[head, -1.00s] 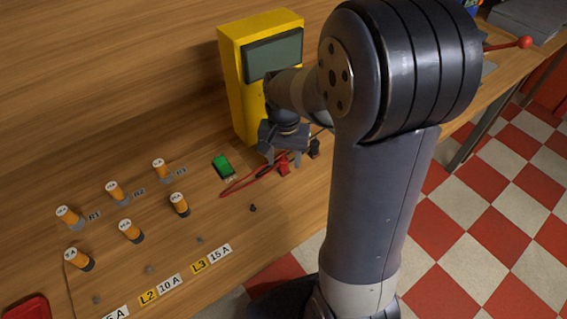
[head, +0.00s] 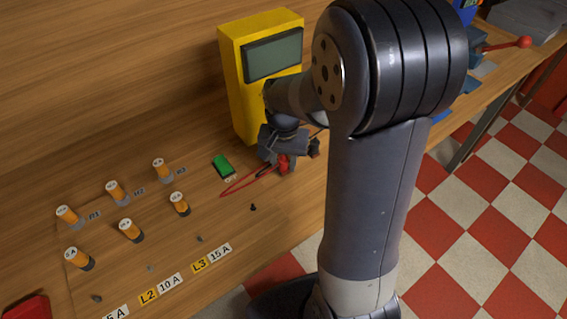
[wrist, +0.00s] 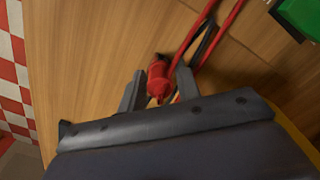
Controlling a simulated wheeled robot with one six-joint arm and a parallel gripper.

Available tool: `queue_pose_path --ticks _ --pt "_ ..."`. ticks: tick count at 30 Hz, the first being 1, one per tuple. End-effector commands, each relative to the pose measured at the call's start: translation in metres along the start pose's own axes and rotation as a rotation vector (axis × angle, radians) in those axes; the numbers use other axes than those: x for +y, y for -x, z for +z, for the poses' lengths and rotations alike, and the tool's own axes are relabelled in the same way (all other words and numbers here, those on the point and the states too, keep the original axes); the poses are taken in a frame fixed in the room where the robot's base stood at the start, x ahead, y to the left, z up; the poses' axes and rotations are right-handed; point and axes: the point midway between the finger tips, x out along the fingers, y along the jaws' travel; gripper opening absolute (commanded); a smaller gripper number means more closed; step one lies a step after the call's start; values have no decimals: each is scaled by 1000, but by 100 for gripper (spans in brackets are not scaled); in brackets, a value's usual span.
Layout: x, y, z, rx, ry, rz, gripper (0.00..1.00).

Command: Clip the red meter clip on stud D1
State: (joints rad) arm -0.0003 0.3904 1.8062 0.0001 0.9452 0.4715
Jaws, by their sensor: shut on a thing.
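The red meter clip (wrist: 158,78) is between the two fingers of my gripper (wrist: 158,88) in the wrist view, and the gripper is shut on it. In the head view the red clip (head: 284,163) shows at my gripper (head: 277,158), in front of the yellow meter (head: 238,85). A red lead (head: 248,183) runs from there along the bench; red and black leads also show in the wrist view. Small dark studs stand on the bench, one (head: 253,208) below the green switch. I cannot read which stud is D1.
Several orange fuse-like cylinders (head: 131,230) stand upright at the left. A green switch (head: 223,166) lies left of my gripper. A dark clip (head: 314,147) sits just right of the red one. Yellow and white labels line the bench's front edge.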

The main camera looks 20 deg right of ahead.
Motion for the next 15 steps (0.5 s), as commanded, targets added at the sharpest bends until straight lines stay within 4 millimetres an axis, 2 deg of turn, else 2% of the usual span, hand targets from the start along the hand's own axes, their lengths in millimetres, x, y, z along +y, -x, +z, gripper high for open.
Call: queue_pose_path --ticks 5,15 --pt "0 8 -1 3 0 -2 10" --pt "0 72 -1 6 0 -3 10"
